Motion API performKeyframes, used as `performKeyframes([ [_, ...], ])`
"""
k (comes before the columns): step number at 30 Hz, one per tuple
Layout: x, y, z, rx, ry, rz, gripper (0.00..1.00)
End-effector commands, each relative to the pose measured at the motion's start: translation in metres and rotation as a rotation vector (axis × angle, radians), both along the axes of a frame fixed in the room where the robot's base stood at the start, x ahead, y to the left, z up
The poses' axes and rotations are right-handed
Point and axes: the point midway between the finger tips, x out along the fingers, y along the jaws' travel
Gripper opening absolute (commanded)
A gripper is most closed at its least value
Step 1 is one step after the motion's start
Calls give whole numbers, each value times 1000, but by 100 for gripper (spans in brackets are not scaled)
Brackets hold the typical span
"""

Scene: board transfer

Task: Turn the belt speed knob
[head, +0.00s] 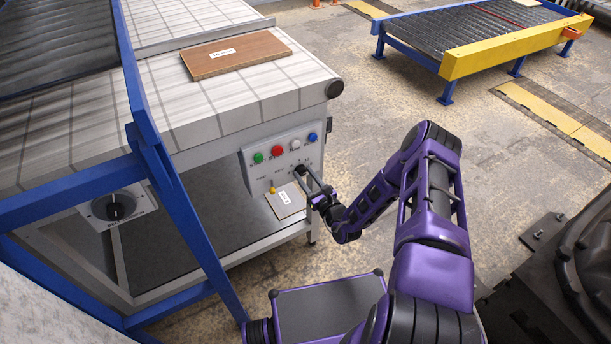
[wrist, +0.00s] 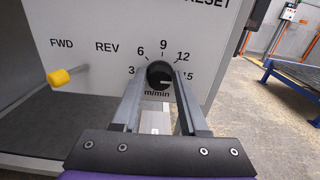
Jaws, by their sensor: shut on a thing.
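The belt speed knob (wrist: 159,75) is a round black dial on the grey control panel (head: 283,160), with a scale marked 3, 6, 9, 12, 15 and m/min. In the head view my gripper (head: 304,180) reaches the panel's lower right, where the fingers partly hide the knob (head: 299,170).
A yellow-tipped FWD/REV lever (wrist: 63,77) sticks out left of the knob. Green, red, white and blue buttons (head: 295,144) sit above. A brown board (head: 236,53) lies on the conveyor belt (head: 200,110). Another black dial (head: 114,207) is at left behind a blue frame. Open floor lies right.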

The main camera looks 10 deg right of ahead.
Motion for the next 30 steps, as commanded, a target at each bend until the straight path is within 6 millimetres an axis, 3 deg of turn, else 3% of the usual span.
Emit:
performKeyframes([
  [8, -1, 1, 0, -141, -44, 1, 0],
  [30, -2, 2, -2, -801, -257, 0, 0],
])
